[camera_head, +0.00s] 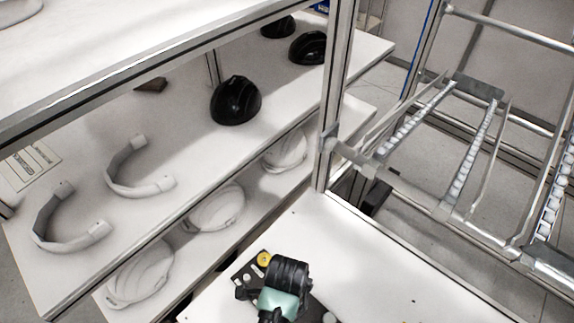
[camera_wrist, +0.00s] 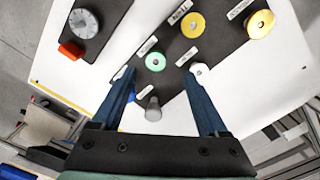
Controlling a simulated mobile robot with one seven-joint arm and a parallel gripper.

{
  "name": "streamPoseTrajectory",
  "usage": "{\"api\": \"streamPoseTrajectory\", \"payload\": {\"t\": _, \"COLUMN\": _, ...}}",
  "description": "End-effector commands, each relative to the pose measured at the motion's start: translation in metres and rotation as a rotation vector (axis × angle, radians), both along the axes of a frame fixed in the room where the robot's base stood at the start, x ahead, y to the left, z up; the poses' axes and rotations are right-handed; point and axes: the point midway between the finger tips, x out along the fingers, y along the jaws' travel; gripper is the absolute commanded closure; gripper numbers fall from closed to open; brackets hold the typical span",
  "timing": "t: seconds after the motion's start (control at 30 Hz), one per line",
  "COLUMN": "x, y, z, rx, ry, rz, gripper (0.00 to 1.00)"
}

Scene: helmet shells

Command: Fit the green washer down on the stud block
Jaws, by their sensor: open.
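The green washer (camera_wrist: 155,62) is a small ring with a pale centre, lying on a dark board (camera_wrist: 178,48) in the wrist view. My gripper (camera_wrist: 160,76) is open, with its two blue-grey fingers apart and the washer beyond and between their tips. Nothing is held. A grey upright peg (camera_wrist: 153,108) stands between the fingers, nearer the palm. A white round piece (camera_wrist: 200,69) is by the right fingertip. I cannot tell for sure which part is the stud block. In the head view my wrist covers much of the board (camera_head: 243,282), and the green washer is hidden.
Two yellow rings (camera_wrist: 193,25) (camera_wrist: 260,24) lie farther along the board, by white labels. A second dark plate bears a grey disc (camera_wrist: 84,23), with a red piece (camera_wrist: 70,50) beside it. The white table (camera_head: 370,270) is mostly clear to the right; a helmet shelf (camera_head: 180,110) stands left.

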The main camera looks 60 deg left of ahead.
Motion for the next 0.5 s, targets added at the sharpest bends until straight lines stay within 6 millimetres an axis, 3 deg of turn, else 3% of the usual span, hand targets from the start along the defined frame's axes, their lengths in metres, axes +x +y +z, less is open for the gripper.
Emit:
{"api": "streamPoseTrajectory", "payload": {"t": 0.3, "x": -0.004, "y": -0.006, "z": -0.04, "rx": -0.001, "ry": 0.002, "rz": 0.001, "gripper": 0.23}}
{"api": "streamPoseTrajectory", "payload": {"t": 0.5, "x": -0.004, "y": -0.006, "z": -0.048, "rx": 0.0, "ry": 0.0, "rz": 0.0, "gripper": 0.23}}
